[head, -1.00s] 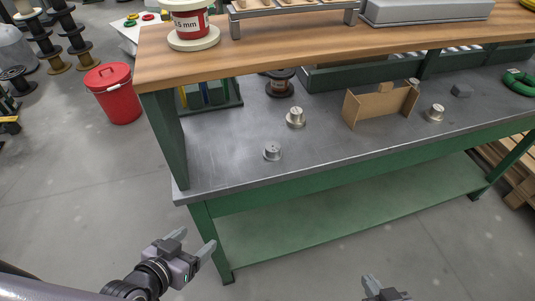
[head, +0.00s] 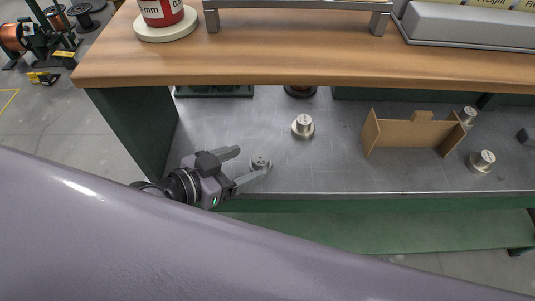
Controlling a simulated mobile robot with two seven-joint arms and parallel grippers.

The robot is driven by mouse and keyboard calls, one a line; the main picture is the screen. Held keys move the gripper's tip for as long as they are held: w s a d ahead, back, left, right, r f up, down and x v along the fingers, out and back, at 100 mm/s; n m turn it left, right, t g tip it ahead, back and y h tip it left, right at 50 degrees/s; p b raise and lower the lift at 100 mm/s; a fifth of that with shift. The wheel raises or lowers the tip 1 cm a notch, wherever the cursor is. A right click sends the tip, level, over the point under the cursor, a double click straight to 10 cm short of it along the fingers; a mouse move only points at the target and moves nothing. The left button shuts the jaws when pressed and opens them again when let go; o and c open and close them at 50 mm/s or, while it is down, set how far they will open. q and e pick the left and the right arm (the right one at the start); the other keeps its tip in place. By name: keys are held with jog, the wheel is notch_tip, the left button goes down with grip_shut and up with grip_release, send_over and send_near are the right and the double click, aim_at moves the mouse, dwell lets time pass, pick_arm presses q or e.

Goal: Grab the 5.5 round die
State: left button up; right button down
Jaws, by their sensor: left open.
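Several small round metal dies stand on the grey metal bench top (head: 330,170); their markings are too small to read, so I cannot tell which is the 5.5. A small grey die (head: 260,161) stands near the front edge. A brighter stepped die (head: 302,126) stands farther back to its right. Two more, a near die (head: 481,161) and a far die (head: 468,116), stand at the right by a cardboard piece. My left gripper (head: 253,160) is open and empty, its fingertips right by the small grey die, one finger partly in front of it. My right gripper is out of view.
A wooden shelf (head: 300,65) overhangs the back of the bench, carrying a red-and-white spool (head: 160,15). A brown cardboard divider (head: 415,135) stands right of centre. A dark green side panel (head: 135,130) bounds the left.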

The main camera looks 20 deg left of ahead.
aim_at(258, 160)
pick_arm(q)
jog(key=shift+a+f+x, duration=0.1)
jog(key=shift+f+x, duration=0.05)
jog(key=shift+x, duration=1.45)
jog(key=shift+a+f+x, duration=0.1)
jog(key=shift+f+x, duration=0.05)
jog(key=shift+x, duration=1.4)
jog(key=c, duration=1.3)
